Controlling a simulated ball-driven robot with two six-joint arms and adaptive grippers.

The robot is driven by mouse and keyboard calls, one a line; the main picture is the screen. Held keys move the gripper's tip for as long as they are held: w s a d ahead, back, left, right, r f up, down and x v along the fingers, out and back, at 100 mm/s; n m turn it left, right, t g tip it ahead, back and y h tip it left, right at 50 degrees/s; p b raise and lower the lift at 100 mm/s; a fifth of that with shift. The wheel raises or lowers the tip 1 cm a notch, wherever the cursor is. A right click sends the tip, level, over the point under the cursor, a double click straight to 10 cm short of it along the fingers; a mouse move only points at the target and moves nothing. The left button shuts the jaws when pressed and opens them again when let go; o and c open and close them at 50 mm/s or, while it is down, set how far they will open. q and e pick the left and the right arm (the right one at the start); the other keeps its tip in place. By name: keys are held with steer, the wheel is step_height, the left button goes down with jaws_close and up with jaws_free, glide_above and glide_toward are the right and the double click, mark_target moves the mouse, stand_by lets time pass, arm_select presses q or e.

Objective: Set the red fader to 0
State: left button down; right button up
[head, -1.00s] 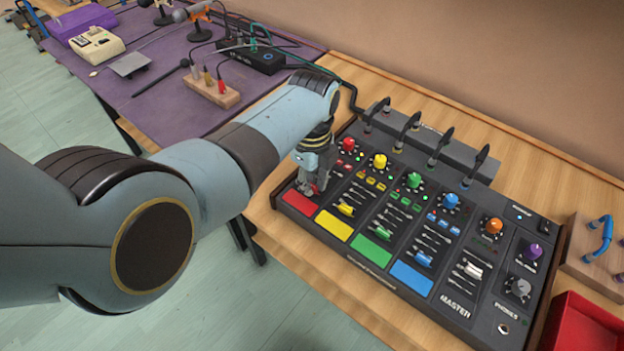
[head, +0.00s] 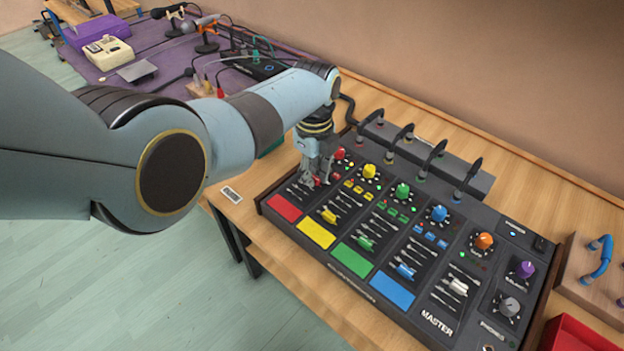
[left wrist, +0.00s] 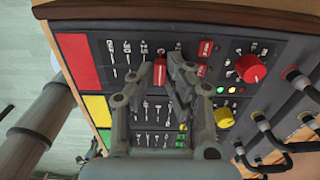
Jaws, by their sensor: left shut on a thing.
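The red channel is the leftmost strip of the black mixer (head: 385,285) in the head view, with a red pad (head: 284,208) at its front end and a red knob (head: 339,154) at its back. My left gripper (head: 318,181) reaches down onto this strip, between pad and knob. In the left wrist view, the gripper (left wrist: 167,72) is shut over the red strip's fader slot, with the red pad (left wrist: 78,60) to its left and the red knob (left wrist: 250,68) to its right. My right gripper is not in view.
The yellow fader (head: 329,214) stands beside the red strip; green, blue and white faders follow to the right. Several dark bent stalks (head: 433,155) rise behind the mixer. A red bin (head: 575,336) is at lower right. A purple-covered table (head: 150,75) lies behind my arm.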

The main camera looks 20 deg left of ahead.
mark_target(315, 177)
arm_select(q)
steer(key=c, duration=1.4)
jaws_free()
steer(key=shift+c, duration=0.2)
steer(key=shift+o, duration=0.5)
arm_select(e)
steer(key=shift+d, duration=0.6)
arm_select(q)
steer(key=shift+r, duration=0.1)
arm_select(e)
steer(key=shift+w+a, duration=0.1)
arm_select(q)
steer(key=shift+r, duration=0.25)
step_height(315, 177, up, 11)
steer(key=shift+r, duration=0.2)
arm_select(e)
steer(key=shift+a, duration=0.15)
